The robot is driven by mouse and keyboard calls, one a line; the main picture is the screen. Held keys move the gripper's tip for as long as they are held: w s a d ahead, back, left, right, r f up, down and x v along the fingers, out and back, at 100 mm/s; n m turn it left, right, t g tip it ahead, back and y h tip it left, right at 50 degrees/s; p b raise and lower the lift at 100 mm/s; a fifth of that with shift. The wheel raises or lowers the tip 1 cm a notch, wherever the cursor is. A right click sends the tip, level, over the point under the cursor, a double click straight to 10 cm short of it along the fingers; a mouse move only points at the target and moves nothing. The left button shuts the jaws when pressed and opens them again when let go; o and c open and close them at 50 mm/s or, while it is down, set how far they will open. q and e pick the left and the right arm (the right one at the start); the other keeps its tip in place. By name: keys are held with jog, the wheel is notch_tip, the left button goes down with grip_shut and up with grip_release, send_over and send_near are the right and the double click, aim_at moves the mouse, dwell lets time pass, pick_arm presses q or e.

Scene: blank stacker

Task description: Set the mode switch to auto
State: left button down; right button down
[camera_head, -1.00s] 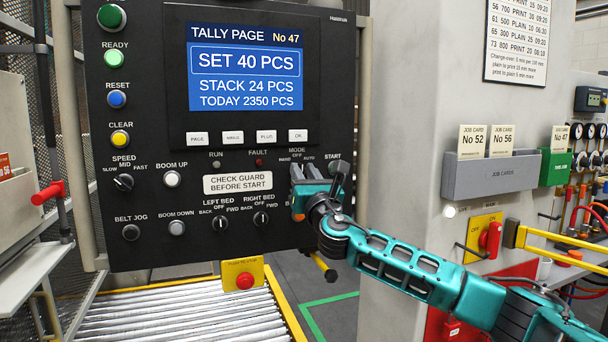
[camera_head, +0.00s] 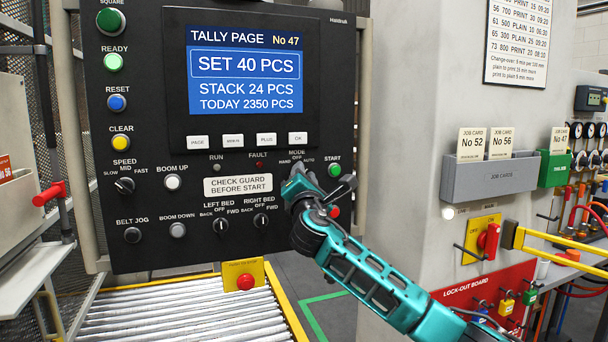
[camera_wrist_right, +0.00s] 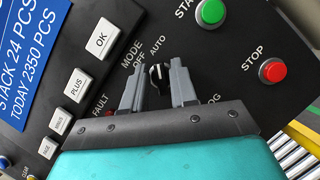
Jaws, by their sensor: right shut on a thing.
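The mode switch is a small black knob (camera_wrist_right: 156,74) with a white mark, on the dark control panel. It sits between the two grey fingers of my right gripper (camera_wrist_right: 160,82) in the right wrist view. The knob's mark appears to point up in that view, toward the word AUTO; OFF is printed to its left. In the head view my right gripper (camera_head: 297,172) is at the panel just below the MODE label, shut on the switch, and hides the knob there. My left gripper is in neither view.
A green START button (camera_head: 335,170) and a red STOP button (camera_wrist_right: 273,71) are right of the switch. The OK key (camera_head: 298,139) is above it, and the right bed knob (camera_head: 260,220) is lower left. A yellow-edged roller bed (camera_head: 180,318) lies below the panel.

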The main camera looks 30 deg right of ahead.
jog(key=shift+m, duration=0.3)
jog(key=c, duration=1.2)
grip_release()
jog(key=shift+s, duration=0.1)
jog(key=b+v, duration=0.1)
jog(key=v, duration=1.1)
jog(key=shift+s+a, duration=0.25)
jog(key=shift+a, duration=0.1)
jog(key=shift+f, duration=0.15)
